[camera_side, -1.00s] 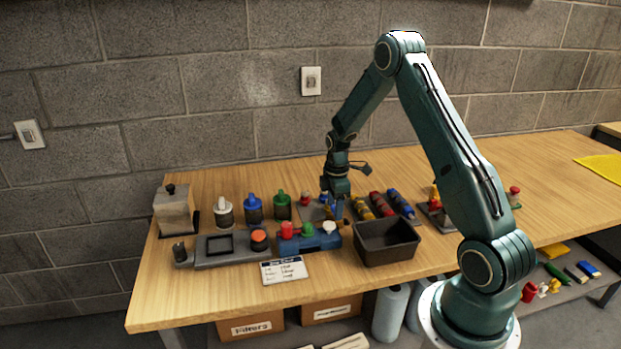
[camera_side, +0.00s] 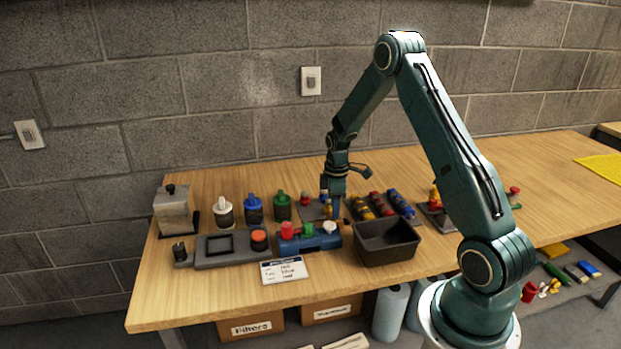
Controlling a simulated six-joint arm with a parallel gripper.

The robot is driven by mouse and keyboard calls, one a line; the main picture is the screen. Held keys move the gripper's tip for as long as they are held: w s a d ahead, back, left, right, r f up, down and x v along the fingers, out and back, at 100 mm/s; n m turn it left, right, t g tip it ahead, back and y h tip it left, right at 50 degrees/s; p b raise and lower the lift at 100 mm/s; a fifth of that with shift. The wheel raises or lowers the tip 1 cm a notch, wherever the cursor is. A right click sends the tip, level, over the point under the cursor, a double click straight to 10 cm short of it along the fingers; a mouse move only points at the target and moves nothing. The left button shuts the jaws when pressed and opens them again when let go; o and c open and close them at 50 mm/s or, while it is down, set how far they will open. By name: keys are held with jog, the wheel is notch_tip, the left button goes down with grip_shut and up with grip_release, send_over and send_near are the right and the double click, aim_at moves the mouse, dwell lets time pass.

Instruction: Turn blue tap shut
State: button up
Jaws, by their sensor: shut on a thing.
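My gripper (camera_side: 335,212) points down at a small grey plate (camera_side: 311,212) near the back middle of the wooden bench. Its fingers are shut low over the plate, around what looks like the blue tap (camera_side: 323,198). The fingers hide most of the tap, so its handle angle cannot be read. A red knob (camera_side: 305,199) stands on the plate to the left of my gripper, and a small yellow part (camera_side: 329,210) shows close beside the fingers.
Left are white-, blue- (camera_side: 254,209) and green-topped bottles. In front are a blue block with coloured knobs (camera_side: 310,240), a dark bin (camera_side: 387,240) and a label card (camera_side: 284,270). Coloured cylinders (camera_side: 380,203) lie close on the right.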

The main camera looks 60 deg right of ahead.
jog(key=m, duration=0.4)
jog(key=shift+m, duration=0.3)
jog(key=m, duration=0.3)
jog(key=shift+m, duration=0.3)
jog(key=m, duration=0.7)
jog(key=o, duration=0.7)
jog(key=shift+r, duration=0.2)
notch_tip(320, 180, up, 14)
jog(key=shift+f, duration=0.25)
dwell(0.3)
